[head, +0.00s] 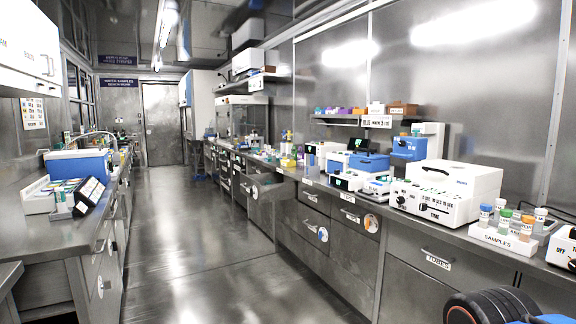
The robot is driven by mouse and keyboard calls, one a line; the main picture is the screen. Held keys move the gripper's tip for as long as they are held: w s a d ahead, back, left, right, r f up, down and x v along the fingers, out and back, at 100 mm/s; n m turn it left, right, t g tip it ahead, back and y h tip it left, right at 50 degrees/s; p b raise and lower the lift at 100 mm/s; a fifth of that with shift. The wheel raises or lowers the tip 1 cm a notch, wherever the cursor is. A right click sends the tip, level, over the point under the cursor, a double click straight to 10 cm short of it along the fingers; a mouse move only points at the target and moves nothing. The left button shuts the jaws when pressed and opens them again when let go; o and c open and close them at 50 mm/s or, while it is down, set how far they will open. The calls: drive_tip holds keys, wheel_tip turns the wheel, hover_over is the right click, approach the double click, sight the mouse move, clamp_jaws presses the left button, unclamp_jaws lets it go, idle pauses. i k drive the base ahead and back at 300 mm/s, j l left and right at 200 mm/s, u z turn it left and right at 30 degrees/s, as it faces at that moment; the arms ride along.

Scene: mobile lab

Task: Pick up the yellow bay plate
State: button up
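I cannot make out the yellow bay plate for certain. A small yellow object (288,162) sits on the right-hand bench, about halfway down the room. It is too small to tell whether it is a plate. My gripper is not in view.
The right bench holds a large white instrument (452,188), a white samples rack (503,241) with several capped vials, and a blue-lidded device (369,161). A drawer (266,181) stands out from the right cabinets. A blue box (78,162) is on the left bench. The aisle floor (195,235) is clear.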

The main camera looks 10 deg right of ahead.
sight(286, 162)
drive_tip(key=u, duration=0.55)
drive_tip(key=i+u, duration=0.1)
drive_tip(key=i, duration=4.45)
drive_tip(key=i+z, duration=0.1)
drive_tip(key=i, duration=0.65)
drive_tip(key=i+j+z, duration=0.1)
drive_tip(key=i, duration=0.65)
